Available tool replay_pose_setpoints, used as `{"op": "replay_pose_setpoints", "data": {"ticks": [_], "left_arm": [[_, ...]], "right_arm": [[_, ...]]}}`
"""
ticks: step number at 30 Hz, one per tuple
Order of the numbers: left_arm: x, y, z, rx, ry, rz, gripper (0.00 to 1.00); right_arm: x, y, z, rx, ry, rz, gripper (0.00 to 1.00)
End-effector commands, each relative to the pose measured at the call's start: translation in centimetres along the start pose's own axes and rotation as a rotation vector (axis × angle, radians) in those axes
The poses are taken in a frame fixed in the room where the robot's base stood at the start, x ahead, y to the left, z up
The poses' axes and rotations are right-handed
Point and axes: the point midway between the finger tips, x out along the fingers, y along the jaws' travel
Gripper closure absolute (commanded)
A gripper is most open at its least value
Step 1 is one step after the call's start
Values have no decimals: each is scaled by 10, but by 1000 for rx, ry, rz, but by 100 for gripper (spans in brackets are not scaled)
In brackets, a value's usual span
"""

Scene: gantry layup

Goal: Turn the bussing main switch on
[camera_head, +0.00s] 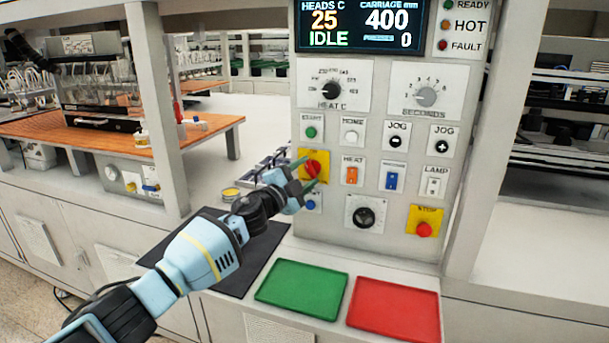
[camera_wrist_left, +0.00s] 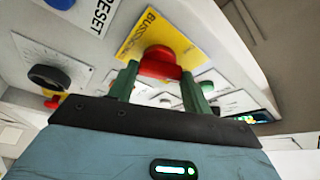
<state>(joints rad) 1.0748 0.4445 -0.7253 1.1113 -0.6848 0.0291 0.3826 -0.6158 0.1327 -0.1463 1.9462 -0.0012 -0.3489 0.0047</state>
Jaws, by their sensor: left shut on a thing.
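The bussing main switch is a red knob (camera_head: 313,168) on a yellow plate (camera_head: 304,154) at the left of the control panel. It also shows in the left wrist view as a red knob (camera_wrist_left: 159,62) on a yellow plate marked with "BUSS" lettering (camera_wrist_left: 150,35). My left gripper (camera_head: 309,176) is at the knob, with its green fingers (camera_wrist_left: 163,80) on either side, shut on it. The fingers hide part of the knob, and I cannot tell which way it is turned. My right gripper is not in view.
The display (camera_head: 362,25) reads IDLE. A green tray (camera_head: 302,289) and a red tray (camera_head: 394,309) lie below.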

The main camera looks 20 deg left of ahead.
Motion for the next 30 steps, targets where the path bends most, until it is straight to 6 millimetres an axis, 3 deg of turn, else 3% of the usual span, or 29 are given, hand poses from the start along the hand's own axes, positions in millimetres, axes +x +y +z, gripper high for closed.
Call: {"op": "replay_pose_setpoints", "data": {"ticks": [15,30], "left_arm": [[1,-4,0,341,-1,139,74],[1,-2,-2,443,0,184,74]], "right_arm": [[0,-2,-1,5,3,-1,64],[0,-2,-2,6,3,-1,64]]}}
